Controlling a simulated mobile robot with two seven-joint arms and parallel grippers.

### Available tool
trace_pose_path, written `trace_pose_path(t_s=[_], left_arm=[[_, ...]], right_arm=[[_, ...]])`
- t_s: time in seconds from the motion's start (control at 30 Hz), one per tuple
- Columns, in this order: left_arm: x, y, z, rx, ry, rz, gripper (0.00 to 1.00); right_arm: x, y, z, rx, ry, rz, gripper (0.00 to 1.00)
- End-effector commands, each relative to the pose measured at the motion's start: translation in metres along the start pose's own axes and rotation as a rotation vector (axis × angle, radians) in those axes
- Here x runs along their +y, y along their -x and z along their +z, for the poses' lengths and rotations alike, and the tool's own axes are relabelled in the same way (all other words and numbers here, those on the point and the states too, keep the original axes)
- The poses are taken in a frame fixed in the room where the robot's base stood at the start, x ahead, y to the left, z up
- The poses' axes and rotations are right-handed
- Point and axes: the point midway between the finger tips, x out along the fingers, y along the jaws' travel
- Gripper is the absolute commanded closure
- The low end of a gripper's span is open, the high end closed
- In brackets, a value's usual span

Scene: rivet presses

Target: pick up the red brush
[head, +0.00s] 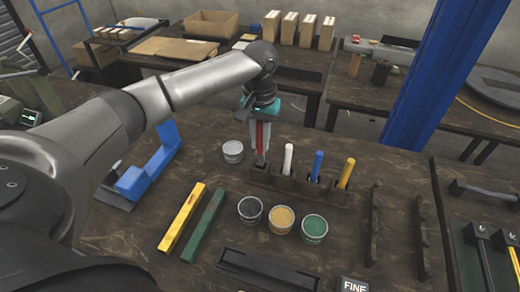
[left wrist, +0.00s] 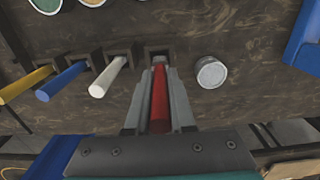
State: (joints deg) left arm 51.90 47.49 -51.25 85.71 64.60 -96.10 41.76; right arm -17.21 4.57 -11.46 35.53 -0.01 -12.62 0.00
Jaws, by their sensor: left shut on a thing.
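The red brush (head: 260,137) stands upright at the left end of a dark holder (head: 328,192) with several slots. My left gripper (head: 261,150) comes down on it from above and is shut on its handle. In the left wrist view the red brush (left wrist: 160,98) lies between the two fingers of the left gripper (left wrist: 160,85), in line with the end slot. Its lower end is hidden in or behind the slot. My right gripper is not in view.
White (head: 288,159), blue (head: 317,166) and yellow (head: 347,172) brushes stand in the same holder. A white-topped can (head: 233,151) is just left of it. Paint cans (head: 282,219) and yellow (head: 183,218) and green (head: 204,225) bars lie nearer.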

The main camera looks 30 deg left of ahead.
Motion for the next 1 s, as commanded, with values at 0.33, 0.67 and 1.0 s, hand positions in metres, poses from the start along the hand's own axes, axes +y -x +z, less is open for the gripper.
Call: trace_pose_path(t_s=[0.33, 0.67, 1.0], left_arm=[[0.001, 0.102, -0.001, 0.004, -0.001, 0.002, 1.00], [0.000, 0.143, 0.000, 0.001, 0.000, 0.001, 1.00], [0.000, 0.145, 0.000, 0.000, 0.000, 0.000, 1.00]], right_arm=[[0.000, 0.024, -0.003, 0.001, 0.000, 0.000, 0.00], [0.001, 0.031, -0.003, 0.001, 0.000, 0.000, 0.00], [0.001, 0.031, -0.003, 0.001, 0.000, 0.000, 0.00]])
